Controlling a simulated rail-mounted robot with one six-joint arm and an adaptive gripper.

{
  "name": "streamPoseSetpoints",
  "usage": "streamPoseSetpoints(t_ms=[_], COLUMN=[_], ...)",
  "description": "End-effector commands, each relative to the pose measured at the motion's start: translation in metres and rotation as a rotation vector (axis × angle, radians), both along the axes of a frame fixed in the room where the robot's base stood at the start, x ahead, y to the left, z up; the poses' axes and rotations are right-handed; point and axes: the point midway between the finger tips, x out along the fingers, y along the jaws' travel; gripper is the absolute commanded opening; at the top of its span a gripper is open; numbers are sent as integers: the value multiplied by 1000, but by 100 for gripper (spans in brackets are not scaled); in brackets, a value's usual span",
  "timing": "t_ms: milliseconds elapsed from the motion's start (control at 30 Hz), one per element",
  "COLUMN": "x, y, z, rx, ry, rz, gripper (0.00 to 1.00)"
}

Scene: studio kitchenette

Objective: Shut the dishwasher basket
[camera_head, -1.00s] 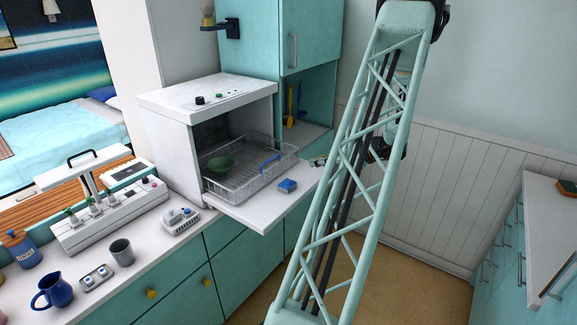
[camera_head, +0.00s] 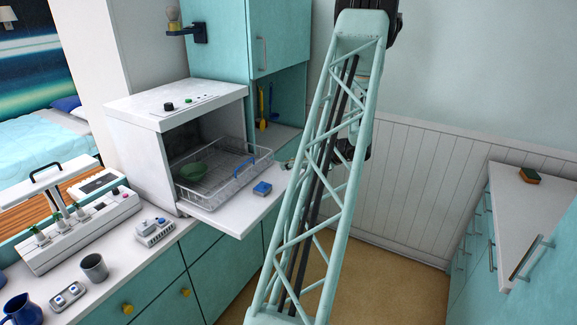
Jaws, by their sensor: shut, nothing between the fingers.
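The dishwasher (camera_head: 185,97) is a white countertop box with its front door (camera_head: 238,215) lowered flat. Its wire basket (camera_head: 222,190) is pulled partway out over the door, with its back part inside the box. A blue handle (camera_head: 243,168) is on the basket's right front side. A green bowl (camera_head: 194,171) sits in the basket. My gripper cannot be made out; my pale green lattice column covers much of the middle, and only dark parts of my arm show behind it.
A grey cup (camera_head: 94,267) and a white device (camera_head: 155,232) stand on the left counter. A sponge (camera_head: 530,175) lies on the right counter. The floor between is clear.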

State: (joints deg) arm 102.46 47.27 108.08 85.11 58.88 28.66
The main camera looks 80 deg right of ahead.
Motion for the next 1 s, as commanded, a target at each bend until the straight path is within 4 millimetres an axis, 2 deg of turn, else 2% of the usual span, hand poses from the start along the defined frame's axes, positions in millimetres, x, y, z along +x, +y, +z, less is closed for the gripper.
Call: streamPoseSetpoints(t_ms=[533, 733, 1000], x=[59, 79, 93], y=[-23, -32, -38], z=[-37, -36, -36], rx=[1, 0, 0], ry=[-1, -1, 0], rz=[3, 2, 1], gripper=[0, 0, 0])
